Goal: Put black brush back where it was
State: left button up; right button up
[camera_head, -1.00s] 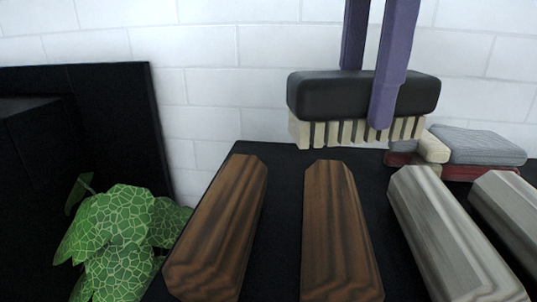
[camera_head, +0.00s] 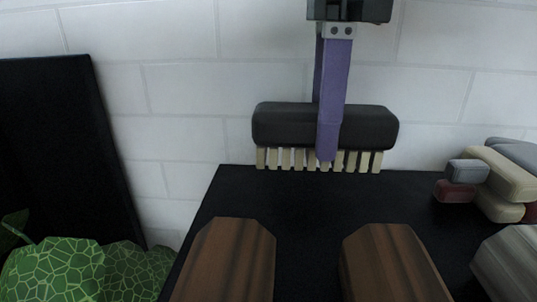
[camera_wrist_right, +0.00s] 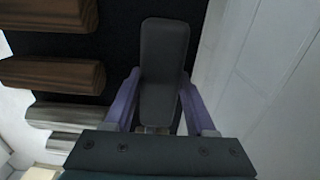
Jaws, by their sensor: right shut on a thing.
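The black brush (camera_head: 280,127) has a dark rounded back and cream bristles that point down. In the head view it is level, at the back of a black surface (camera_head: 300,195), close to the white wall. My right gripper (camera_head: 329,150) comes down from above with purple fingers and is shut on the brush. In the right wrist view the brush (camera_wrist_right: 163,70) lies between the two purple fingers. The bristle tips are at or just above the back edge of the surface; I cannot tell if they touch. My left gripper is not in view.
Two brown wooden blocks (camera_head: 228,262) (camera_head: 392,265) and a grey one (camera_head: 510,262) lie in front on the surface. A stack of rounded cream, grey and red pieces (camera_head: 497,185) is at the right. The surface below the brush is clear.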

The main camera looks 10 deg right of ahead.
notch_tip(320, 180, down, 4)
jog(key=shift+w+f+b, duration=0.1)
jog(key=shift+b, duration=0.65)
jog(key=o, duration=1.3)
notch_tip(320, 180, up, 11)
jog(key=p, duration=0.4)
jog(key=shift+r+p, duration=0.3)
jog(key=shift+r, duration=0.35)
